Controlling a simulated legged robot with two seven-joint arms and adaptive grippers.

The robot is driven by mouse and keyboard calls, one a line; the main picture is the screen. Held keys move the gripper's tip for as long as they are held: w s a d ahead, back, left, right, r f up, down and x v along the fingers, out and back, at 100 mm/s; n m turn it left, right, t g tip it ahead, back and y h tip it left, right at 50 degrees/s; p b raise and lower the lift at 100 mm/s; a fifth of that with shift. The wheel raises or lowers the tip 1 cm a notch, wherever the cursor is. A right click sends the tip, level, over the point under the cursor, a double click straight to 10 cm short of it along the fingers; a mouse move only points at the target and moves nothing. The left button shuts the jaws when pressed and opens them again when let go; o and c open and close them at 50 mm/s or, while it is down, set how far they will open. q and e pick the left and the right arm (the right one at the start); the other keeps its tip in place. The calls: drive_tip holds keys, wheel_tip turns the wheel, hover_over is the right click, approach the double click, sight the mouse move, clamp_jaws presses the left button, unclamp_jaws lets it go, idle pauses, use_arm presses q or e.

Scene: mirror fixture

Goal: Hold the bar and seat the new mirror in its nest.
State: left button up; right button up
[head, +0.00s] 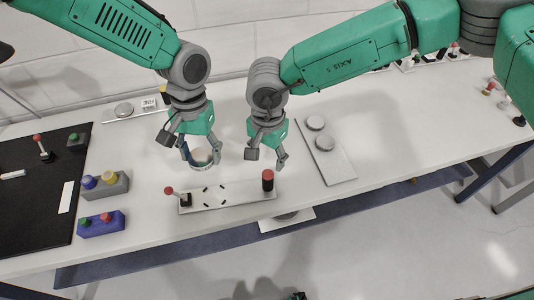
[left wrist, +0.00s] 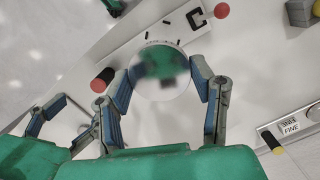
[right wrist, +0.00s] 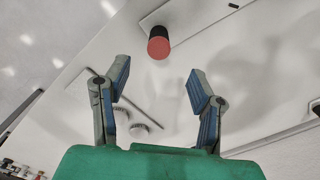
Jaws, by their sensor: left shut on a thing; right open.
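My left gripper (head: 200,158) is shut on a round mirror (left wrist: 161,73), whose face shows a dark green reflection in the left wrist view. It holds the mirror behind the white fixture plate (head: 232,193). Several small black pins (head: 207,203) on the plate mark what looks like the nest. A red-topped black cylinder (head: 267,180) stands at the plate's right end, and a red-ball lever (head: 170,191) is at its left end. My right gripper (head: 266,160) is open and empty near the cylinder. The cylinder (right wrist: 158,45) appears ahead of its fingertips, apart from them. I cannot identify the bar for certain.
A white plate with two round discs (head: 324,142) lies to the right. Purple (head: 101,224) and grey (head: 105,187) button boxes and a black mat (head: 40,205) are at left. A labelled strip (head: 122,110) lies behind.

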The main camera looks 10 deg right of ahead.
sight(267, 182)
wheel_tip(267, 182, down, 11)
drive_tip(key=shift+f, duration=0.2)
idle(0.3)
clamp_jaws()
idle(0.8)
